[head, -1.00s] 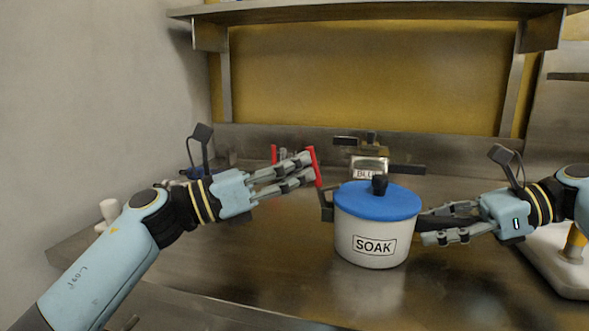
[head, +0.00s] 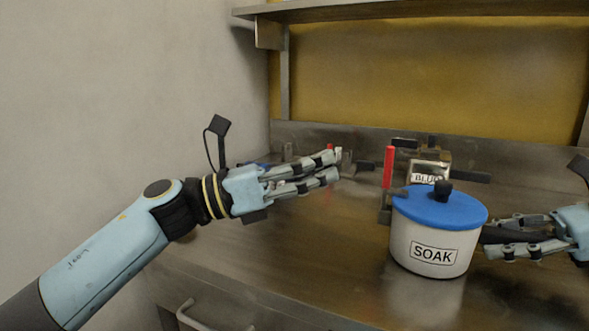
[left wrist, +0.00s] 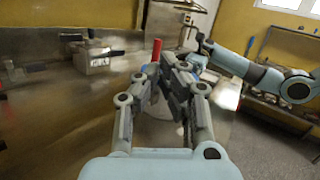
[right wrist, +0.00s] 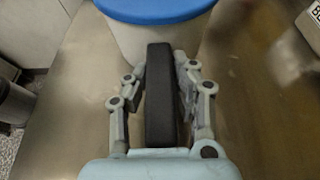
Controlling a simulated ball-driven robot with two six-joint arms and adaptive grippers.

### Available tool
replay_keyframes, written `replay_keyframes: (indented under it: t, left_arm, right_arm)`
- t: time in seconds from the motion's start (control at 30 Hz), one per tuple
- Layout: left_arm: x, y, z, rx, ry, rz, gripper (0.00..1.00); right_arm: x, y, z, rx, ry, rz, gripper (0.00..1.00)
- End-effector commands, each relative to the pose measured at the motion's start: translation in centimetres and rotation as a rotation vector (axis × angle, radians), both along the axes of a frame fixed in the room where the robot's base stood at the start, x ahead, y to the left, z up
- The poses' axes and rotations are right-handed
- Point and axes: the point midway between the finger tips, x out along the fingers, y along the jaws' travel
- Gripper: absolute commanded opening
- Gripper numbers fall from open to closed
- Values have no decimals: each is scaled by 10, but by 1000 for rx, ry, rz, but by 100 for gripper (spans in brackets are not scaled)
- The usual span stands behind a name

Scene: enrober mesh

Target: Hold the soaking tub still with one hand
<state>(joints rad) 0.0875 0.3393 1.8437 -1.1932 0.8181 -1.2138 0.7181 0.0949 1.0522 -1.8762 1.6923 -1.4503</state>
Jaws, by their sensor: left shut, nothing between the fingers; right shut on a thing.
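The soaking tub (head: 425,232) is a white round pot labelled SOAK with a blue lid (head: 455,210) and black knob. It stands upright on the steel counter. My right gripper (head: 490,237) is shut on the tub's black right handle; in the right wrist view the black handle (right wrist: 160,95) lies between the fingers, with the tub (right wrist: 140,42) beyond. My left gripper (head: 337,165) is shut and empty, left of the tub and apart from it. A red upright bar (head: 389,167) stands at the tub's left handle (head: 385,208).
A metal box (head: 428,170) with black handles and a partly hidden label stands behind the tub. Small items, one red, sit behind my left fingers. A wall bounds the left, a shelf (head: 400,12) hangs above. Counter (head: 300,262) in front is clear.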

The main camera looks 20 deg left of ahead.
Motion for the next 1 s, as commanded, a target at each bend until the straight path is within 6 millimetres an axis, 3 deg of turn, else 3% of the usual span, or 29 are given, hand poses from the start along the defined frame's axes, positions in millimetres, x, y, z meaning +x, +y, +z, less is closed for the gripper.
replay_keyframes:
  t: [0.1, 0.3, 0.67, 0.7, 0.9, 1.0]
  left_arm:
    - [-16, 22, -2, 6, 3, -1, 0]
    - [-31, 43, -1, 2, 2, 0, 0]
    - [-34, 48, 1, -1, -1, 0, 0]
    - [-34, 48, 1, -1, -1, 0, 0]
    - [-34, 48, 1, -1, -1, 0, 0]
    - [-34, 48, 1, -1, -1, 0, 0]
  right_arm:
    - [0, 0, 0, 1, 0, 0, 0]
    - [0, 0, 0, 1, 0, 0, 0]
    - [0, 0, 0, 0, -1, 0, 0]
    - [0, 0, 0, 0, -1, 0, 26]
    - [0, 0, 0, 0, 0, 0, 50]
    - [0, 0, 0, 0, 0, 0, 50]
